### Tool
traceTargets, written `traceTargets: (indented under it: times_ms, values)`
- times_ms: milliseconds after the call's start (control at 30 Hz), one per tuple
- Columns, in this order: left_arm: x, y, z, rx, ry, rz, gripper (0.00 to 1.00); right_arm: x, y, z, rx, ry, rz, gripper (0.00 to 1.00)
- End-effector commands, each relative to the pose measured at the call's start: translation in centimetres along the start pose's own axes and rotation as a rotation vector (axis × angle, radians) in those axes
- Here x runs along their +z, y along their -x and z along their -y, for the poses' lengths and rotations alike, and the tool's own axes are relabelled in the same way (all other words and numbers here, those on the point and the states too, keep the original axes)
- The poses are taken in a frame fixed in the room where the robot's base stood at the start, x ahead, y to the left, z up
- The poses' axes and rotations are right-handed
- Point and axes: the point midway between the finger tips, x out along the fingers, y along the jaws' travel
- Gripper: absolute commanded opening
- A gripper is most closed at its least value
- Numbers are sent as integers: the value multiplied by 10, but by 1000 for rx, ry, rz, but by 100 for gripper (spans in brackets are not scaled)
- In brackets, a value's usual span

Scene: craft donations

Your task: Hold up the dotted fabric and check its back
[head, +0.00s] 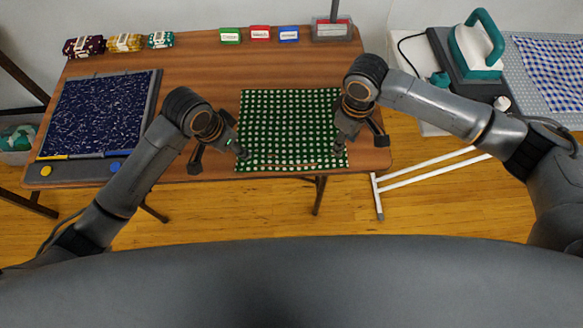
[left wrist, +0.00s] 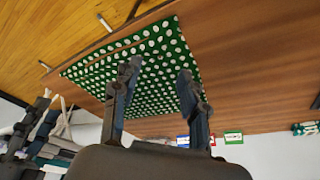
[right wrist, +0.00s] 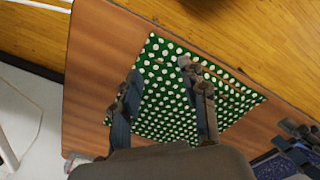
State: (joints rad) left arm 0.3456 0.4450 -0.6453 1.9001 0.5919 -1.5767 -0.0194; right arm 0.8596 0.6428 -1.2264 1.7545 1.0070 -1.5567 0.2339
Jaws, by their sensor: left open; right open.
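The dotted fabric (head: 288,125), green with white dots, lies flat on the wooden table. It also shows in the left wrist view (left wrist: 150,75) and in the right wrist view (right wrist: 172,100). My left gripper (head: 218,157) is open at the fabric's left edge, near its front corner. My right gripper (head: 358,140) is open at the right edge, near the front corner. In both wrist views the fingers stand apart over the fabric with nothing visible between them. Whether the fingertips touch the cloth is unclear. The fabric's underside is hidden.
A dark blue speckled fabric lies on a grey board (head: 150,112) at left. Rolled fabrics (head: 124,43), small labelled boxes (head: 260,33) and a grey bin (head: 332,32) line the table's back. An iron (head: 475,45) stands right. A thin brown strip (head: 283,165) lies along the fabric's front.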

Motion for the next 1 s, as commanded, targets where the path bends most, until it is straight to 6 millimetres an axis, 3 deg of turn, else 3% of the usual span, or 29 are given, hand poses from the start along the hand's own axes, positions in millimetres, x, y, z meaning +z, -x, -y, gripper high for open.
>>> traceTargets:
  times_ms: [500,1000]
  values:
    - [20,-66,-1,1,1,1,43,0,-69,1,-1,0,2,43]
    - [24,-76,0,0,0,-1,43,0,-80,1,-1,2,-1,43]
